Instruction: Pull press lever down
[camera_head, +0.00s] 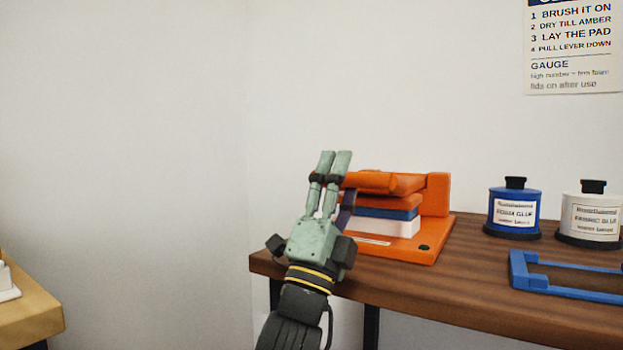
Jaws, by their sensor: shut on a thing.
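The orange press (437,195) stands at the left end of the wooden counter. Its orange lever (385,181) lies nearly level, low over an orange plate. Below the plate are a blue layer (388,213) and a white block (389,227) on the orange base. My gripper (335,156) is at the left, free end of the lever, with its fingers pointing up. It is shut on the lever's end; the fingers hide the exact contact. A dark strip (346,210) shows just right of the fingers, partly hidden by them.
A blue glue jar (514,212) and a white glue jar (591,216) stand right of the press. A blue frame-like tool (535,281) lies in front of them. A lighter wooden table (30,312) is at lower left, with a gap between.

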